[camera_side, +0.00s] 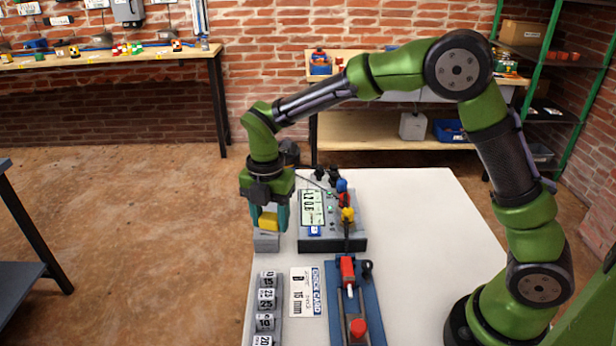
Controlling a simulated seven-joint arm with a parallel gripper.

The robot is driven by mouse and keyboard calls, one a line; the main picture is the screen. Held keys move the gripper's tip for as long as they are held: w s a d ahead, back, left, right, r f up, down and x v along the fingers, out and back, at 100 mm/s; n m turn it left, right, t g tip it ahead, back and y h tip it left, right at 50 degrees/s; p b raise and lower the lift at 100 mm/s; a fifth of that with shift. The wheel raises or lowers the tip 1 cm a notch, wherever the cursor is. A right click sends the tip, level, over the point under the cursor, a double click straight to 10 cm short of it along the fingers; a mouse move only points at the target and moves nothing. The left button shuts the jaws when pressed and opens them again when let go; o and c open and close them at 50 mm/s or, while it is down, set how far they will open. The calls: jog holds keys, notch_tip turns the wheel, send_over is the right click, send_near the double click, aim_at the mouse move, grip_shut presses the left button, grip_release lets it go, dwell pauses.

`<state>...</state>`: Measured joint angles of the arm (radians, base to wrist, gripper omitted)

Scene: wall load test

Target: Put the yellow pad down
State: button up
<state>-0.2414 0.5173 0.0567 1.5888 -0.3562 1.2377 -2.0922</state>
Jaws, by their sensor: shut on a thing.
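My gripper (268,213) points down at the left edge of the white table (428,222). Its jaws are shut on the yellow pad (268,221), which sits between the teal fingers. A grey block (266,240) is directly under the pad. I cannot tell whether the pad touches the block or is slightly above it.
A grey meter box (347,244) with a lit display stands right of my gripper. The table's right side is clear.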

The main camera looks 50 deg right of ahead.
aim_at(272, 264)
jog(key=n, duration=0.3)
jog(key=shift+a+f, duration=0.1)
jog(key=shift+a, duration=0.25)
jog(key=shift+f, duration=0.2)
jog(key=shift+n, duration=0.3)
notch_tip(272, 264, down, 10)
jog(key=shift+r, duration=0.15)
jog(key=o, duration=0.9)
jog(key=shift+o, duration=0.2)
